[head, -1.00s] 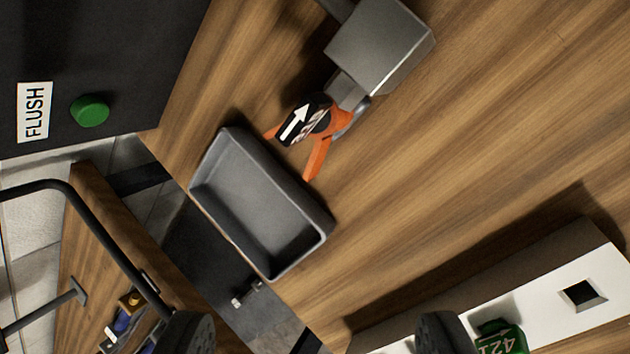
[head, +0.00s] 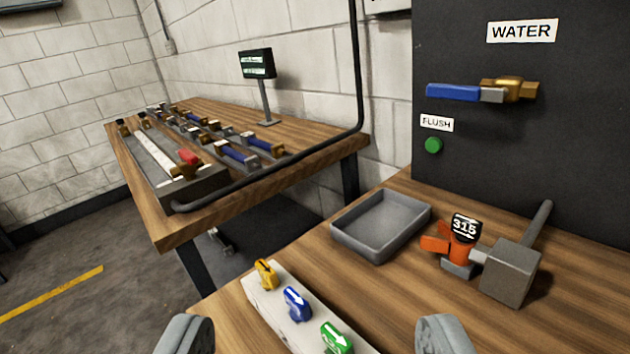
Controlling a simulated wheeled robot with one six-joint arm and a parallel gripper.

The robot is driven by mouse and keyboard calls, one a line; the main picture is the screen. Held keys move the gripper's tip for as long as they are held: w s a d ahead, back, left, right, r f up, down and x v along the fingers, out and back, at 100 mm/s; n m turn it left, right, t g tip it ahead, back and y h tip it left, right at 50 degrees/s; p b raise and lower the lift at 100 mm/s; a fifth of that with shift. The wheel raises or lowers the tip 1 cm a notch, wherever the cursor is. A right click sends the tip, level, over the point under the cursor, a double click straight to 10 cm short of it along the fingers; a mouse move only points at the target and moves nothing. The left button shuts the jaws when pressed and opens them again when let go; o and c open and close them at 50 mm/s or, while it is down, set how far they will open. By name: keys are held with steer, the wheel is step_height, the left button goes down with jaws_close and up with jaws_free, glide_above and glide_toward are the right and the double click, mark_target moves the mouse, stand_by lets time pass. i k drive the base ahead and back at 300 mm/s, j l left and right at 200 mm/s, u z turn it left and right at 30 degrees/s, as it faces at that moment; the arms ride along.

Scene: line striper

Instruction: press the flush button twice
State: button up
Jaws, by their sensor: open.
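The green flush button (head: 433,145) is a small round knob on the dark panel (head: 580,150), below a white label reading FLUSH (head: 437,123). My gripper (head: 315,338) shows as two grey fingertips at the bottom edge of the view, wide apart with nothing held between them. It is well short of the panel, and the button is up and to the right of the gap between the fingers. Nothing covers the button.
A blue-handled valve (head: 480,92) sits above the button under a WATER label (head: 521,32).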

mark_target(434, 144)
steer(key=j+z, duration=0.15)
steer(key=z, duration=1.8)
steer(key=k+z, duration=0.3)
steer(key=k, duration=0.55)
steer(key=u, duration=1.35)
